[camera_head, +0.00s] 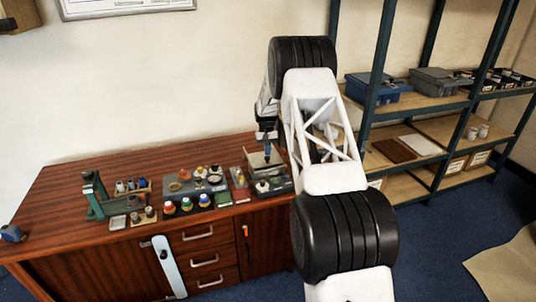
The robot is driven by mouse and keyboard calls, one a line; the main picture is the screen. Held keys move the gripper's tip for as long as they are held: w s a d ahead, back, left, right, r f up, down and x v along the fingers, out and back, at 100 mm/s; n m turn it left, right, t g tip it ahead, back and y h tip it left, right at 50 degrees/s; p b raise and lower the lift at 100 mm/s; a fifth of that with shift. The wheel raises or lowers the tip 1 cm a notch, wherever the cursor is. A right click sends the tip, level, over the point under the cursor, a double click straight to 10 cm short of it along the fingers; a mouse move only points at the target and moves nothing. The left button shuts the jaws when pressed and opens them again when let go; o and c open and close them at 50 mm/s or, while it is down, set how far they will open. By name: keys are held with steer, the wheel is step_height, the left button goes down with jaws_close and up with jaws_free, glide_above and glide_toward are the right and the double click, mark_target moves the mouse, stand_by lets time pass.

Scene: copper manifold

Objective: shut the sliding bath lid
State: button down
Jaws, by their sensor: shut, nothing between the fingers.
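My arm reaches down from the right over the right end of the wooden sideboard. My gripper (267,157) is small in the picture, pointing down, shut and empty. Right below it is a small dark box-like unit (282,186) with a pale, flat, lid-like plate at its back, which looks like the bath with its sliding lid. The fingertips overlap the plate in the picture; I cannot tell whether they touch it. Small pale items show at the unit's front. How far the lid is open is too small to tell, and my arm hides the unit's right side.
The sideboard (75,185) also bears a grey tray (205,180) with small parts, several coloured-capped bottles (186,205) and a green press-like stand (95,192) at the left. A narrow panel (240,185) stands left of the unit. Shelves (430,110) stand behind at the right.

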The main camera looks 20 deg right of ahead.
steer(key=v, duration=1.1)
steer(key=shift+w, duration=0.25)
steer(key=c, duration=1.5)
jaws_free()
steer(key=o, duration=0.5)
steer(key=shift+s+a+f+n, duration=0.1)
steer(key=shift+s+f+n, duration=0.1)
steer(key=shift+n, duration=0.2)
steer(key=shift+o, duration=0.7)
steer(key=shift+s+f+n+t, duration=0.1)
steer(key=shift+s+n+t, duration=0.2)
steer(key=shift+n, duration=0.1)
steer(key=shift+s+a+f+n+t+h, duration=0.15)
steer(key=shift+s+f+n+t, duration=0.35)
steer(key=shift+s+n, duration=0.75)
steer(key=shift+s+a+f+n+t+h, duration=0.1)
steer(key=shift+s+a+f+n+t, duration=0.3)
steer(key=shift+n, duration=1.4)
steer(key=shift+s+a+f+n+t+h, duration=0.1)
steer(key=shift+s+f+n+t, duration=0.55)
steer(key=shift+s+n, duration=0.65)
steer(key=shift+w+f+n, duration=0.1)
steer(key=shift+w+n, duration=0.15)
steer(key=shift+f, duration=3.8)
